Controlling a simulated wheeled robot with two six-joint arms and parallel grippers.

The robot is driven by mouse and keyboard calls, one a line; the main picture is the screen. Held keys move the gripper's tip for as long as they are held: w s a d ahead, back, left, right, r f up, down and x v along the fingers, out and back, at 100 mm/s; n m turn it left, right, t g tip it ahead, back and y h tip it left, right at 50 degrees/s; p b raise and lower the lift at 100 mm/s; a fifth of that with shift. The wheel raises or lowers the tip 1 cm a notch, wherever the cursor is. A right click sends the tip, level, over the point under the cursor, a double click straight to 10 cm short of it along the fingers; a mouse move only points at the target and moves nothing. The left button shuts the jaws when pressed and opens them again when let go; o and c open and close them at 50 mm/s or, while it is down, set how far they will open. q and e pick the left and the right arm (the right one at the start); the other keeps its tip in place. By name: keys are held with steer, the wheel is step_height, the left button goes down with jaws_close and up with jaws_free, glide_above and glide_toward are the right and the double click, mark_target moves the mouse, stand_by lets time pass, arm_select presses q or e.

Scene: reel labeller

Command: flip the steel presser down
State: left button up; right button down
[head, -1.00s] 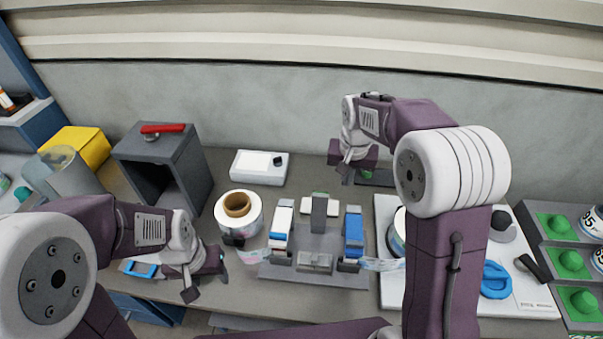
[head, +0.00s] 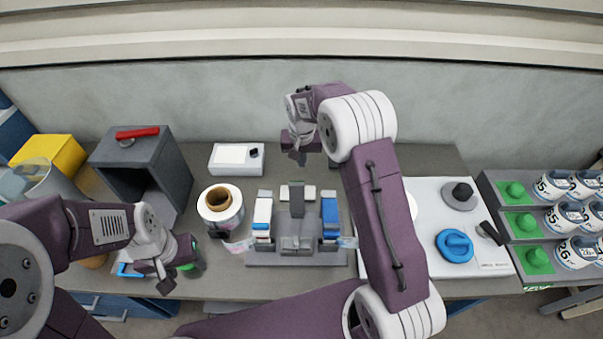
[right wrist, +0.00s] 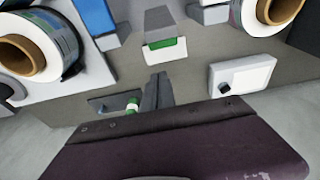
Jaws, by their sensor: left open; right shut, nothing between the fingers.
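The steel presser (head: 297,198) stands upright as a grey plate at the back middle of the labeller base (head: 268,259). A steel block (head: 297,243) sits in front of it, between a white-and-blue post and a blue post. In the right wrist view the presser (right wrist: 159,18) shows at the top, beside a white piece with a green edge (right wrist: 165,49). My right gripper (head: 298,157) is behind the presser, apart from it; its fingers (right wrist: 157,92) are together and empty. My left gripper (head: 166,282) is open at the front left, away from the labeller.
A label reel (head: 220,209) stands left of the labeller, with a white device (head: 236,158) behind it. A grey open box (head: 144,168) with a red handle is further left. A white board (head: 480,220) with a blue ring lies right. My right forearm covers part of the board.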

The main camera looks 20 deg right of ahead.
mark_target(297, 196)
steer(key=f+p, duration=0.1)
steer(key=s+f+p, duration=0.1)
steer(key=s+f, duration=0.1)
steer(key=shift+a+f+p, duration=0.25)
steer(key=shift+f+p, duration=0.05)
steer(key=shift+p, duration=0.1)
steer(key=shift+s+a, duration=0.15)
steer(key=shift+s, duration=0.45)
steer(key=shift+w+f, duration=0.15)
steer(key=shift+w, duration=0.05)
